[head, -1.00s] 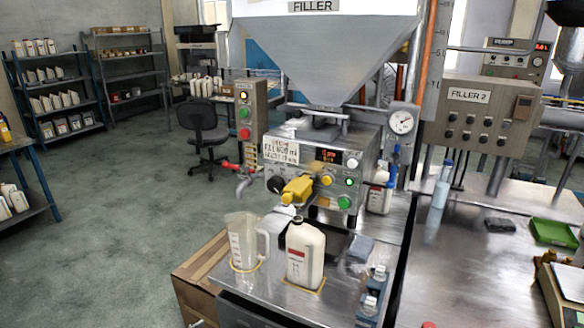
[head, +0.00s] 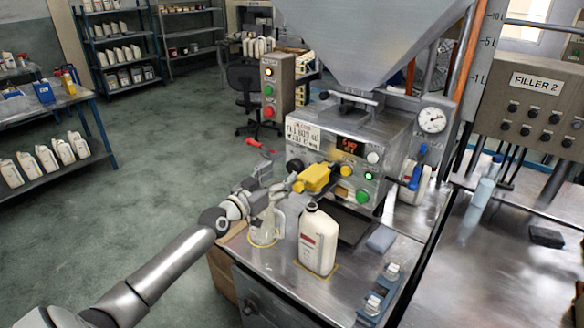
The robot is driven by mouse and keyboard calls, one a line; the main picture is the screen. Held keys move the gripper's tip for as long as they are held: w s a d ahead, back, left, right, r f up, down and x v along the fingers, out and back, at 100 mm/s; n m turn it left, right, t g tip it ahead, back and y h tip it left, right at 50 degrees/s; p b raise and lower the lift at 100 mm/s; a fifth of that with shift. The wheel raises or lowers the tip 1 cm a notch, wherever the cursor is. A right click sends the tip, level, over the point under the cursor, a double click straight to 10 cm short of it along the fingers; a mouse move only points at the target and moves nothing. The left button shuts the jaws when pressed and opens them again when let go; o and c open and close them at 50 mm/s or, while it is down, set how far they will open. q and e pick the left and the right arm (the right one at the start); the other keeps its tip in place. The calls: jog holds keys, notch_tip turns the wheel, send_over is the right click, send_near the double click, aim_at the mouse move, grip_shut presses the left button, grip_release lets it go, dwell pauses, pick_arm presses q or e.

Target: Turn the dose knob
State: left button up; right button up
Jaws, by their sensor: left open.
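The filler's control panel (head: 325,148) stands at the middle of the head view, with a small red-lit display. The black knob at its left end (head: 294,166), which looks like the dose knob, is beside the yellow nozzle part (head: 314,178). My left gripper (head: 277,190) is open just below and left of this knob, in front of the panel. Its fingers are small and blend with the grey metal, and I see no contact with the knob. A clear measuring jug (head: 263,238) stands below the gripper, partly hidden by it. My right gripper is not in view.
A white bottle (head: 318,240) stands close to the right of the jug, under the nozzle. A grey cloth or sponge (head: 381,238) and small blue-grey items (head: 380,290) lie on the steel bench. A button box (head: 277,88) stands left of the panel.

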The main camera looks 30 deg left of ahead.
aim_at(292, 168)
pick_arm(q)
jog(key=w, duration=0.4)
jog(key=shift+w+d, duration=0.2)
jog(key=shift+w, duration=0.15)
jog(key=shift+w+d+b, duration=0.1)
jog(key=shift+w+b, duration=0.2)
jog(key=shift+w, duration=0.35)
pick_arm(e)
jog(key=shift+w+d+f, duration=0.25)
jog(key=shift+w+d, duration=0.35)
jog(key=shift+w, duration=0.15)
pick_arm(q)
jog(key=c, duration=1)
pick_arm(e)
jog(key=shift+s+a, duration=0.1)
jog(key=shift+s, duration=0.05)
